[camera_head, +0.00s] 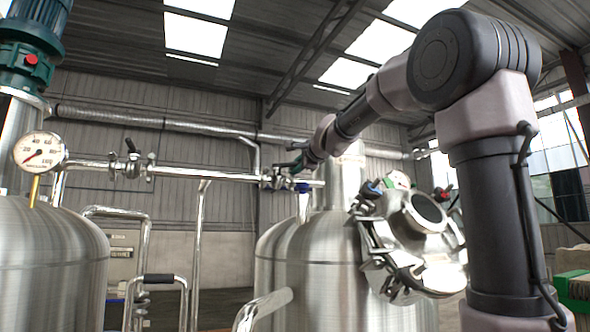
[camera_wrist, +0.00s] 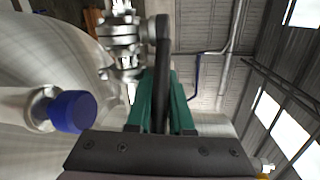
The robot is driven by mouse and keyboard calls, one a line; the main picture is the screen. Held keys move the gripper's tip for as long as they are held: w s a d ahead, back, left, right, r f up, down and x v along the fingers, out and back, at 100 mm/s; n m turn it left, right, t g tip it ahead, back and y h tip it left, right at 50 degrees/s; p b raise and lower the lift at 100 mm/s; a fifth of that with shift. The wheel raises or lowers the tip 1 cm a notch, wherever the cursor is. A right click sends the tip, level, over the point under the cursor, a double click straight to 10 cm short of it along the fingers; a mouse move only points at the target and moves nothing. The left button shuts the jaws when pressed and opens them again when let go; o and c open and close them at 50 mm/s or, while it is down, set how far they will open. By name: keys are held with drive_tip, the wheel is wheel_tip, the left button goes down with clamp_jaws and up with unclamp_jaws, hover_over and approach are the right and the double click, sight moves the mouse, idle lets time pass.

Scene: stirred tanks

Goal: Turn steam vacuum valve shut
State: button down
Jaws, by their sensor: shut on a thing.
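The steam vacuum valve (camera_wrist: 122,42) is a metal body of flanged rings at the top of the wrist view. Its dark lever handle (camera_wrist: 163,55) runs down from it between the two green fingers of my gripper (camera_wrist: 161,95). My gripper is shut on this handle. In the head view my gripper (camera_head: 296,166) reaches the valve (camera_head: 274,180) on the horizontal pipe, beside the middle tank's top. The lever is small there, and its exact angle to the pipe is hard to tell.
A blue-capped stub (camera_wrist: 72,110) sits close left of my gripper in the wrist view. The middle tank (camera_head: 310,265) lies below, with an open hatch (camera_head: 415,235) at right. Another pipe valve (camera_head: 132,163) and a gauge (camera_head: 40,151) stand to the left.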

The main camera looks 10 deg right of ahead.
drive_tip(key=shift+s+a+m+h, duration=0.15)
drive_tip(key=shift+s+m+h, duration=0.2)
drive_tip(key=shift+m+h, duration=0.7)
drive_tip(key=shift+s+a+m+h, duration=0.1)
drive_tip(key=shift+s+m+h, duration=0.4)
drive_tip(key=shift+h, duration=0.9)
drive_tip(key=shift+s+a+m+h, duration=0.15)
drive_tip(key=shift+s+m+h, duration=0.1)
drive_tip(key=shift+m+h, duration=0.85)
drive_tip(key=shift+s+a+f+m+g+h, duration=0.1)
drive_tip(key=shift+s+a+m+g+h, duration=0.2)
drive_tip(key=shift+m+h, duration=0.55)
drive_tip(key=shift+s+a+r+m+g+h, duration=0.1)
drive_tip(key=shift+s+a+m+g+h, duration=0.3)
drive_tip(key=shift+h, duration=0.7)
drive_tip(key=shift+s+a+f+m+g+h, duration=0.1)
drive_tip(key=shift+m+g+h, duration=0.3)
drive_tip(key=shift+m+h, duration=0.5)
drive_tip(key=c, duration=1.1)
unclamp_jaws()
drive_tip(key=shift+a, duration=0.1)
drive_tip(key=v, duration=1.1)
drive_tip(key=shift+w, duration=0.1)
